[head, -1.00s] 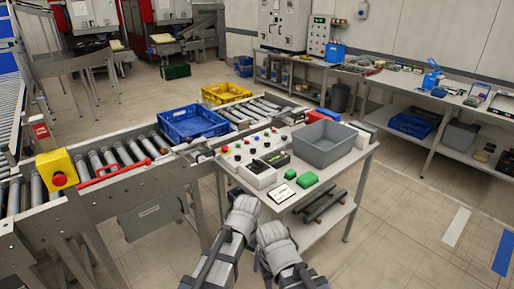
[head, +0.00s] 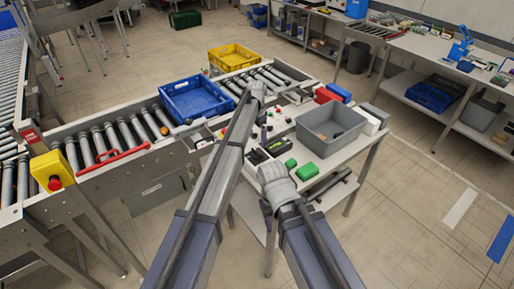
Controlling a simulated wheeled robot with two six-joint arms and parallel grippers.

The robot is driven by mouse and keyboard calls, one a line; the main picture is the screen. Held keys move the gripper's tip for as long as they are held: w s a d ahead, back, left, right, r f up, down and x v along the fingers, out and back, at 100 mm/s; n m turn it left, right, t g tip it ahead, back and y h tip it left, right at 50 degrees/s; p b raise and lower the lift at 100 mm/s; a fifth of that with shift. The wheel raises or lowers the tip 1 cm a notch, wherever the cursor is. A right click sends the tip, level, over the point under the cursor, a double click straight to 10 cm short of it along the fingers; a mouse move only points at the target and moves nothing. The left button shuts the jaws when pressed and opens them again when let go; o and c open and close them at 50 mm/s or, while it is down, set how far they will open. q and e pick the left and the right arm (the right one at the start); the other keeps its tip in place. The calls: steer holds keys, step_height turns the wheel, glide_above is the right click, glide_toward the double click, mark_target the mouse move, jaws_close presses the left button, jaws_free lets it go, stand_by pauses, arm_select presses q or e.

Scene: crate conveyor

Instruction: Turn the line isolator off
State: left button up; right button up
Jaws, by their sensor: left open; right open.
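The control panel (head: 282,116) with small coloured buttons lies on the work table beside the conveyor. My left arm crosses in front of it and hides much of its left part. I cannot tell for sure which control is the line isolator. My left gripper (head: 258,90) is open and empty, reaching over the far side of the panel, near the conveyor rollers; whether it touches anything is unclear. My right gripper (head: 270,172) is open and empty over the table's front edge, near a green block (head: 307,171).
A grey bin (head: 318,144) stands on the table. A blue crate (head: 198,106) and a yellow crate (head: 234,64) sit along the conveyor. A yellow box (head: 46,164) with a red button is at the left. Red and blue blocks (head: 326,95) lie behind the bin.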

mark_target(257, 151)
arm_select(q)
steer(key=shift+f+b, duration=0.55)
steer(key=shift+f, duration=0.25)
step_height(257, 151, down, 6)
steer(key=b, duration=0.6)
steer(key=shift+f, duration=0.1)
steer(key=shift+c, duration=0.2)
steer(key=c, duration=1.1)
